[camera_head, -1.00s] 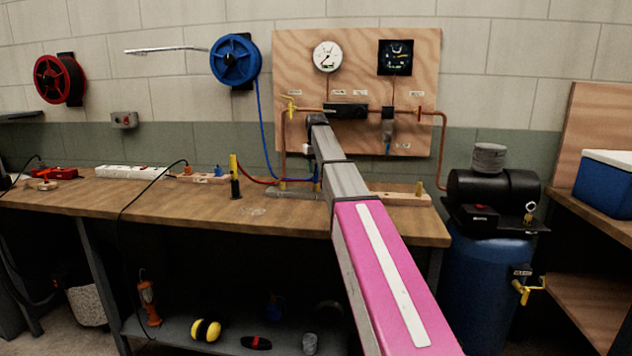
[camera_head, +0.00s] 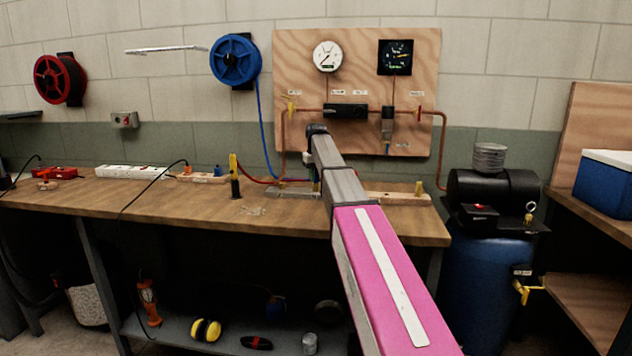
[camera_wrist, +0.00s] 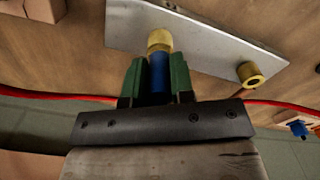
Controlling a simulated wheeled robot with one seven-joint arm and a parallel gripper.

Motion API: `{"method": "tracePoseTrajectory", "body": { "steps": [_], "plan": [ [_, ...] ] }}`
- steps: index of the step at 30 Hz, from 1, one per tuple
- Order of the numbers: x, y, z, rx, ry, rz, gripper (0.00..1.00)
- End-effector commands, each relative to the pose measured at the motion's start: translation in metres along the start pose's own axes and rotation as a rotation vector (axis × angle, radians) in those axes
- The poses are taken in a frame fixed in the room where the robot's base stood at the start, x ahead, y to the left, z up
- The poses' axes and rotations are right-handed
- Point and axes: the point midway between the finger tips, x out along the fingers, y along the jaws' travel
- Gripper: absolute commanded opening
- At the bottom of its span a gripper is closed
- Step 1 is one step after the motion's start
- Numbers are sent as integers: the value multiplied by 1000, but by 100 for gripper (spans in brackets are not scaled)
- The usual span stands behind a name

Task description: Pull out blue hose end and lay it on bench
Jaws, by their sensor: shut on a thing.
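The blue hose (camera_head: 264,130) hangs from the blue reel (camera_head: 234,61) on the wall down to the back of the bench (camera_head: 150,205). In the wrist view my gripper (camera_wrist: 157,74) is shut on the blue hose end (camera_wrist: 159,76), with a green finger on each side. A brass fitting (camera_wrist: 160,41) is at the tip of the blue end, in front of the grey metal plate (camera_wrist: 195,35). I cannot tell how far the end sits in the fitting. In the head view my arm hides most of the grip.
A second brass fitting (camera_wrist: 250,73) stands on the plate. A red hose (camera_wrist: 30,95) runs behind. A yellow-and-black tool (camera_head: 235,178) stands left of the plate. The wooden gauge board (camera_head: 300,70) is behind.

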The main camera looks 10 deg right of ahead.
Motion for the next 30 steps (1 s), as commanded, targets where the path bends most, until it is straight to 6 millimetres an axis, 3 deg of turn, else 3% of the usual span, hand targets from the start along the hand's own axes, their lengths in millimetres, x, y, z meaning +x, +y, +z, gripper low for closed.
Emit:
{"method": "tracePoseTrajectory", "body": {
  "steps": [30],
  "plan": [
    [-21, 0, 0, 0, 0, 0, 0]
  ]
}}
